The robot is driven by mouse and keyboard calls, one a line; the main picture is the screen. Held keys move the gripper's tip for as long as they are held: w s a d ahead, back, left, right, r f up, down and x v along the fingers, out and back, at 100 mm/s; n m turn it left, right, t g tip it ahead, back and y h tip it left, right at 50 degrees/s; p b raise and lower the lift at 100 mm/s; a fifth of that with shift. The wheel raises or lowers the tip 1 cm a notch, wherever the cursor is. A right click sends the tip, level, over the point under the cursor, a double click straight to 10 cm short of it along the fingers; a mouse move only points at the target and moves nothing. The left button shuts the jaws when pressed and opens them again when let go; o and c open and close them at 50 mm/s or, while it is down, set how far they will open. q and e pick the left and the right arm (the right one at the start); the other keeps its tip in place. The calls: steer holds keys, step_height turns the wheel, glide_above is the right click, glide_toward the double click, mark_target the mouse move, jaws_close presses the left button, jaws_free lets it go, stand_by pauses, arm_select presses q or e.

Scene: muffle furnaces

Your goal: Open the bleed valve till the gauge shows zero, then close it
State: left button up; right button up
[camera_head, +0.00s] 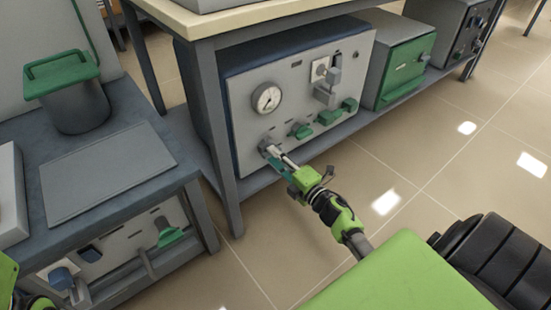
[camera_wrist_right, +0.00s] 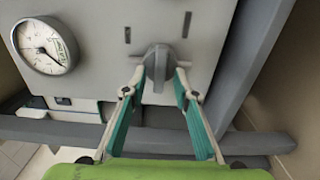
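A round white gauge (camera_head: 267,98) sits on the grey front panel of the lower-shelf unit. It also shows at the upper left of the right wrist view (camera_wrist_right: 45,46), its dark needle off toward the lower right; its figures are too small to read. Below it is a grey valve knob (camera_wrist_right: 158,65) with an upright grip bar. My right gripper (camera_head: 274,154) reaches this knob; its fingertips (camera_wrist_right: 160,78) stand on either side of the grip bar, seemingly with small gaps. Only parts of my left arm show at the lower left.
Green handles (camera_head: 329,117) and a grey switch block (camera_head: 326,91) are right of the knob. The table leg (camera_head: 218,130) stands close left of the panel. A green-fronted unit (camera_head: 408,68) stands farther right. The floor (camera_head: 430,150) before the shelf is clear.

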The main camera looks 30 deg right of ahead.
steer(key=s+d, duration=0.1)
steer(key=s, duration=1.1)
stand_by(0.4)
